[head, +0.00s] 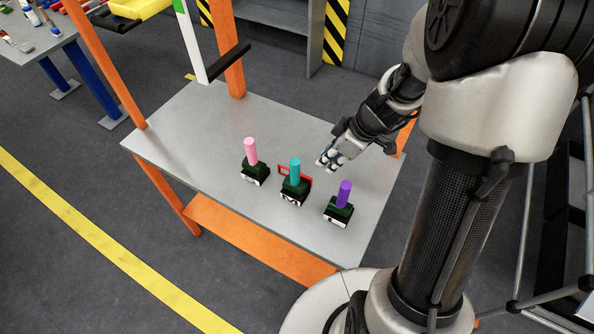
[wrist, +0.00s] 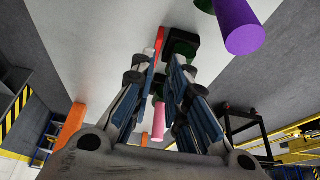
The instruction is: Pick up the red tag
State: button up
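The red tag (head: 283,171) shows in the head view as a thin red, frame-like piece behind and beside the middle dark block, which carries a teal cylinder (head: 295,168). The block and cylinder hide part of it. My gripper (head: 327,163) is above the table, to the right of and a little behind the tag. In the wrist view my gripper (wrist: 158,62) has its two fingers apart with nothing held between them. A narrow red strip of the tag (wrist: 159,41) shows just beyond the fingertips, beside a dark block (wrist: 182,43).
A pink cylinder (head: 250,152) on a dark block stands left of the tag. A purple cylinder (head: 344,194) on another block stands front right. All stand on the grey table (head: 190,130) with orange posts. The table's left part is clear.

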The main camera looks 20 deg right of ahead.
jog(key=b, duration=0.2)
send_over(308, 178)
jog(key=s+d, duration=0.2)
notch_tip(308, 178, down, 7)
jog(key=shift+w+b+x, duration=0.1)
jog(key=shift+b+x, duration=0.2)
jog(key=shift+x, duration=1.1)
jog(key=shift+w+b+x, duration=0.15)
jog(key=shift+b+x, duration=0.1)
jog(key=shift+x, duration=1.15)
jog(key=shift+r, duration=0.1)
jog(key=shift+a, duration=0.1)
grip_shut()
